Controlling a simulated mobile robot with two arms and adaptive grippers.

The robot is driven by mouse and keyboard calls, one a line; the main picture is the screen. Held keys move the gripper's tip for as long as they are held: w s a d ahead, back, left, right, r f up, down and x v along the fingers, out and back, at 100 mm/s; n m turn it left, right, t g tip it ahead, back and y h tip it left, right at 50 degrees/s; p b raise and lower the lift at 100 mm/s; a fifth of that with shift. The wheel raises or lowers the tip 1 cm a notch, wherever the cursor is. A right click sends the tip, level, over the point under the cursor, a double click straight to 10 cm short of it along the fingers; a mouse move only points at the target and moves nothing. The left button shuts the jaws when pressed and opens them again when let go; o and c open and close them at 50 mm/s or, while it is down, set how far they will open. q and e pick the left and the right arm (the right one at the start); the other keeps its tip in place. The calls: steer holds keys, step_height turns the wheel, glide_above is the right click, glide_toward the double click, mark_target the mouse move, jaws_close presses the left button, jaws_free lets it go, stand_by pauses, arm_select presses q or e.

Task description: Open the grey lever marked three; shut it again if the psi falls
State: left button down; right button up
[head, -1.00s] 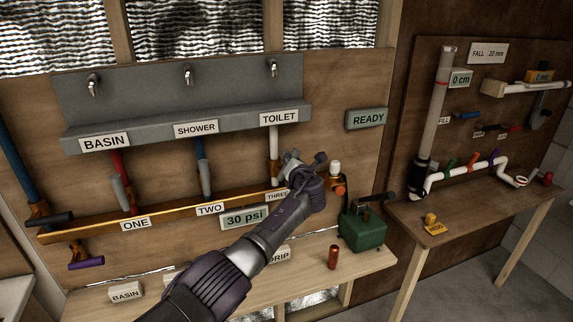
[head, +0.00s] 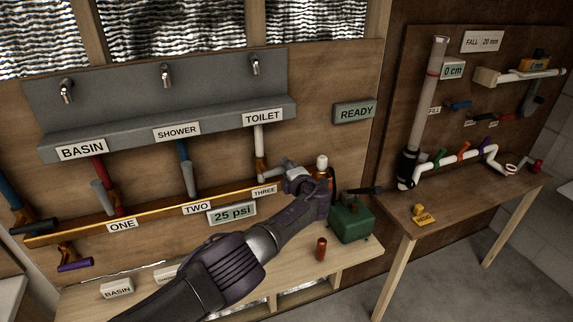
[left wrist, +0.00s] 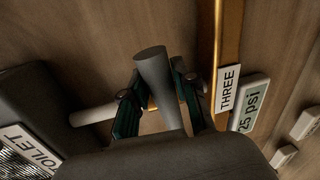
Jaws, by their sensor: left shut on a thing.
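My left gripper (left wrist: 165,105) is shut on the grey lever marked three (left wrist: 153,70), with a dark finger on each side of it in the left wrist view. The lever appears to lie across the white toilet pipe (left wrist: 92,117). In the head view the gripper (head: 290,176) is at the right end of the brass manifold, and the lever (head: 271,170) shows only in part beside it. The THREE label (head: 264,191) is just below. The psi display (head: 233,213) reads 25 psi. My right gripper is not in view.
Grey levers one (head: 103,197) and two (head: 189,181) stand to the left along the manifold (head: 150,215). A READY sign (head: 354,112) is on the board. A green box (head: 351,221) and a red-brown cylinder (head: 321,248) stand on the bench at the right.

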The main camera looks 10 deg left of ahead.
arm_select(q)
steer(key=shift+f+m+b, duration=0.35)
steer(key=shift+f+m, duration=0.05)
steer(key=shift+m, duration=0.2)
steer(key=shift+f, duration=0.1)
steer(key=c, duration=0.9)
jaws_free()
steer(key=shift+o, duration=0.2)
